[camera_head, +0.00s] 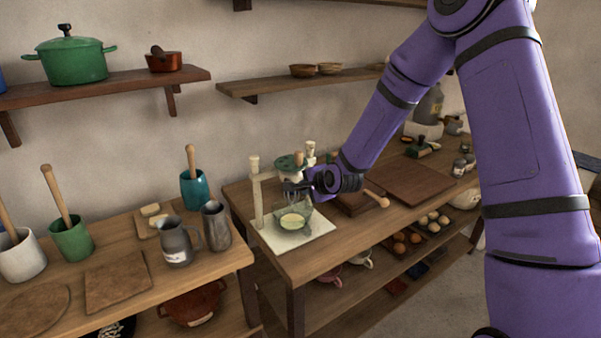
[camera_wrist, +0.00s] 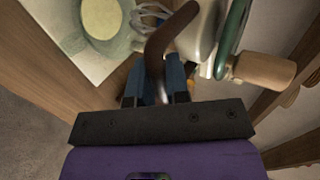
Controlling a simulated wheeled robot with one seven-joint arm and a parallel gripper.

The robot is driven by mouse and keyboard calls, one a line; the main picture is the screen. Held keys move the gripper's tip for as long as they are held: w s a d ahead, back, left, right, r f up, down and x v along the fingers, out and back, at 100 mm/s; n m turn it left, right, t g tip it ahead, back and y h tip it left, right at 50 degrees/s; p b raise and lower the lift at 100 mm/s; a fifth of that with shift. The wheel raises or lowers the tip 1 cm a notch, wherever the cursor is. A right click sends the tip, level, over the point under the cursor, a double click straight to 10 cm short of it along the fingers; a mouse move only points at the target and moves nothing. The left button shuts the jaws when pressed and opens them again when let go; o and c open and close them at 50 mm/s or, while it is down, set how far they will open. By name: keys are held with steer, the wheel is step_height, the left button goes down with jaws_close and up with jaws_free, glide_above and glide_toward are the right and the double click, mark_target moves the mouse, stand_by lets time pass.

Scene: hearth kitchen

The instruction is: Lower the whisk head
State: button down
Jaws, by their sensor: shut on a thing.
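The whisk stand has a pale base (camera_head: 309,236), an upright post (camera_head: 256,195) and a green wheel (camera_head: 290,162) at its top. My gripper (camera_head: 305,187) is beside the stand, above the bowl, and hides much of the whisk head. In the wrist view, my gripper (camera_wrist: 157,92) is shut on a curved brown handle (camera_wrist: 155,55). Thin whisk wires (camera_wrist: 147,17) show close to the bowl (camera_wrist: 104,18). The green wheel rim (camera_wrist: 231,38) and a wooden knob (camera_wrist: 263,71) are at the right.
A dark cutting board (camera_head: 408,180) lies right of the stand, with a wooden-handled tool (camera_head: 376,198) nearer. A left table holds a grey jug (camera_head: 176,243), a metal pitcher (camera_head: 216,226) and a teal crock (camera_head: 195,188). Eggs (camera_head: 415,238) sit on the lower shelf.

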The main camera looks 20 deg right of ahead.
steer(key=shift+f, duration=3.5)
steer(key=c, duration=1.5)
jaws_free()
steer(key=shift+f, duration=0.1)
steer(key=shift+c, duration=0.2)
steer(key=o, duration=0.5)
steer(key=shift+o, duration=0.2)
steer(key=v, duration=0.7)
